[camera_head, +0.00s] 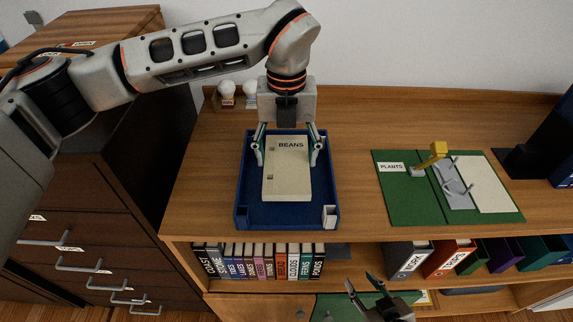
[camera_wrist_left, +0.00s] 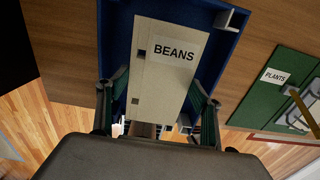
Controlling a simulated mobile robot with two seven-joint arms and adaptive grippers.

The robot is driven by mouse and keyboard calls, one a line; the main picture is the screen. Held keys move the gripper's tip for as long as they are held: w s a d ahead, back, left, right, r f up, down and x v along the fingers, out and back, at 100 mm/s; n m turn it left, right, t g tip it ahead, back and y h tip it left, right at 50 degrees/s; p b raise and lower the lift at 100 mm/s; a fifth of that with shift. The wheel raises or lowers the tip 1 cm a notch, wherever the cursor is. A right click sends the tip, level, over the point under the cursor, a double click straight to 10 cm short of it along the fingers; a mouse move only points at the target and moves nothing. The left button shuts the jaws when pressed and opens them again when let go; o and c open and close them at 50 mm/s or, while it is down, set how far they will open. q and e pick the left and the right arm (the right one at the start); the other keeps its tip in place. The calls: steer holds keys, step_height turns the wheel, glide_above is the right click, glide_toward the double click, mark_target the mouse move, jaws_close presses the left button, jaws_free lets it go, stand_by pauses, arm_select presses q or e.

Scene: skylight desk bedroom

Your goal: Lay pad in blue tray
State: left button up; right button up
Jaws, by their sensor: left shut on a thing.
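The pad (camera_head: 287,172) is a cream rectangle labelled BEANS, and it also fills the middle of the left wrist view (camera_wrist_left: 160,85). It is within the outline of the blue tray (camera_head: 285,215), whose rim also shows in the left wrist view (camera_wrist_left: 233,38). My left gripper (camera_head: 286,160) comes from behind the tray and is shut on the pad, one finger at each long side. I cannot tell whether the pad touches the tray floor. My right gripper (camera_head: 367,290) is at the bottom of the head view, low in front of the shelf, fingers apart and empty.
A green board (camera_head: 400,205) labelled PLANTS, with a yellow-handled piece (camera_head: 437,152), lies to the right of the tray. Books (camera_head: 262,262) and binders (camera_head: 408,260) fill the shelf below. White round-topped items (camera_head: 227,90) stand at the back. Bare wood separates tray and board.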

mark_target(286, 160)
arm_select(q)
steer(key=shift+f, duration=1.8)
steer(key=o, duration=1.3)
steer(key=shift+f, duration=0.15)
step_height(286, 160, up, 12)
steer(key=shift+r, duration=0.2)
steer(key=shift+s, duration=0.1)
